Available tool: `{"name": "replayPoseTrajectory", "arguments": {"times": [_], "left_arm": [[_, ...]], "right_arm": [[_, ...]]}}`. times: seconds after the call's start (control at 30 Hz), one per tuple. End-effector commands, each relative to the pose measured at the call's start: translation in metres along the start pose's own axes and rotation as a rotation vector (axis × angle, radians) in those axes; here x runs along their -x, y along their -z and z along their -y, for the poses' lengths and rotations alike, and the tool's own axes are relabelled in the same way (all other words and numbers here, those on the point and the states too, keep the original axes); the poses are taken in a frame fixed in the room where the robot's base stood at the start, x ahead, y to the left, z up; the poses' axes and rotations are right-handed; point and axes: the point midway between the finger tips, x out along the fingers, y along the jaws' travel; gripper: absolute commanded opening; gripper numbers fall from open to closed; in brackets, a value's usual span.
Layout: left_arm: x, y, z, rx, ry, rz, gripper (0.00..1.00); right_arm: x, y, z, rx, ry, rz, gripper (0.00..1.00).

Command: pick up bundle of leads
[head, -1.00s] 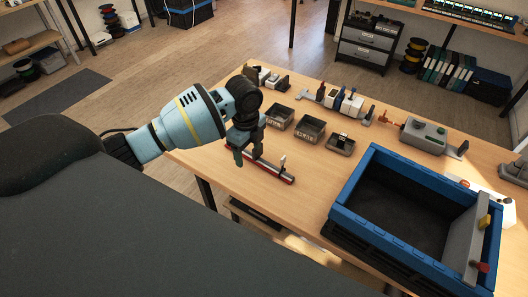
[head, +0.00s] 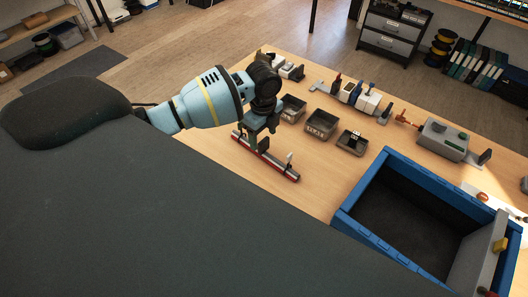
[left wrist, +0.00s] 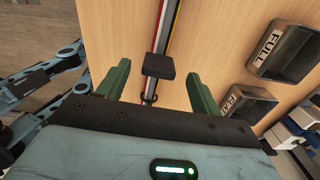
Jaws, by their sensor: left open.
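The bundle of leads (head: 277,168) is a long, straight, thin strip of red, black and white strands lying on the wooden table. A small pale upright piece stands near its right end. In the left wrist view the bundle (left wrist: 167,27) runs between my fingers, with a black block (left wrist: 159,66) over it. My left gripper (head: 250,143) is open above the left part of the bundle, pointing down. In the left wrist view its two green fingers (left wrist: 159,84) stand on either side of the bundle, apart from it. Their exact height above the table is unclear. My right gripper is not in view.
Small dark trays (head: 320,124) stand right of the bundle, one labelled FULL in the left wrist view (left wrist: 282,52). A large blue-rimmed bin (head: 366,184) takes the table's near right. Connectors and a grey box (head: 441,139) line the back. Table around the bundle is clear.

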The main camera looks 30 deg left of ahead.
Motion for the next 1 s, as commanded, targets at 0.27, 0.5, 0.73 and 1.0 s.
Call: {"name": "replayPoseTrajectory", "arguments": {"times": [0.27, 0.5, 0.73, 1.0], "left_arm": [[-0.033, 0.009, -0.001, 0.0, -0.001, 0.0, 0.65], [-0.051, 0.008, -0.001, -0.001, 0.0, 0.0, 0.65], [-0.051, 0.008, -0.001, -0.001, 0.001, 0.001, 0.6], [-0.05, 0.008, -0.001, -0.001, 0.001, 0.001, 0.25]], "right_arm": [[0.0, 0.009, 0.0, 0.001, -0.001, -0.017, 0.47], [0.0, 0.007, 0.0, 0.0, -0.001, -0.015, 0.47], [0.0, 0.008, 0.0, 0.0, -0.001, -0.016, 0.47], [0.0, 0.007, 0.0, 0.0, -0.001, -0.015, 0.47]]}}
